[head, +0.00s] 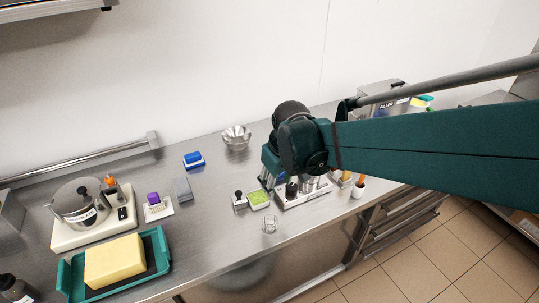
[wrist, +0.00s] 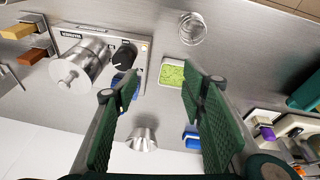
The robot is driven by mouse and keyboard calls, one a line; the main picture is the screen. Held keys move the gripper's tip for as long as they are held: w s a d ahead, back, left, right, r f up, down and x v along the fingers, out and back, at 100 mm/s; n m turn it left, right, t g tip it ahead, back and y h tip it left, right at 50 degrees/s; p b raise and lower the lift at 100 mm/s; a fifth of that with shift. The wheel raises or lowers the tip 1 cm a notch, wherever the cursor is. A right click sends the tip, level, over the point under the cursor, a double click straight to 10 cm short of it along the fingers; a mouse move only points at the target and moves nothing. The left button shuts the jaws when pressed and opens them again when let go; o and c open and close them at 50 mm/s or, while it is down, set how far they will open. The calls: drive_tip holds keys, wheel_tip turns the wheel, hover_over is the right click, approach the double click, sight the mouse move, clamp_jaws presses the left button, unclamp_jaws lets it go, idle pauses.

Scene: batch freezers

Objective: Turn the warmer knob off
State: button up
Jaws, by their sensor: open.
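The warmer (wrist: 84,32) is a flat metal unit with a small label, seen in the wrist view at upper left. A metal pot (wrist: 80,68) sits in it. Its black round knob (wrist: 124,56) stands beside the pot, and the direction it points is hard to tell. In the head view the warmer (head: 309,199) is partly hidden under my arm, with the knob (head: 291,187) near its left end. My gripper (wrist: 158,86) is open and empty above the counter. Its left finger is close to the knob in the wrist picture; I see no clear contact.
A green-filled tray (wrist: 183,74) lies beside the warmer. A clear glass (head: 269,225) stands near the counter's front edge. A metal fluted bowl (head: 236,137) and blue block (head: 194,159) are behind. A cream unit with a pot (head: 75,229) and a teal tray (head: 163,246) stand left.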

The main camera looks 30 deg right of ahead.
sight(292, 187)
drive_tip(key=w+d+g+p, duration=0.1)
drive_tip(key=d+p, duration=0.1)
drive_tip(key=p, duration=0.1)
drive_tip(key=w+d+g+p, duration=0.1)
drive_tip(key=w+d+p, duration=0.1)
drive_tip(key=d+p, duration=0.1)
drive_tip(key=w+d+n+g+p, duration=0.1)
drive_tip(key=d+p, duration=0.2)
drive_tip(key=p, duration=0.1)
drive_tip(key=shift+w+f+y, duration=0.2)
drive_tip(key=shift+f+y, duration=0.05)
drive_tip(key=shift+y, duration=0.05)
drive_tip(key=shift+d+f, duration=0.15)
drive_tip(key=shift+f, duration=0.15)
drive_tip(key=shift+f, duration=3.75)
drive_tip(key=c, duration=0.9)
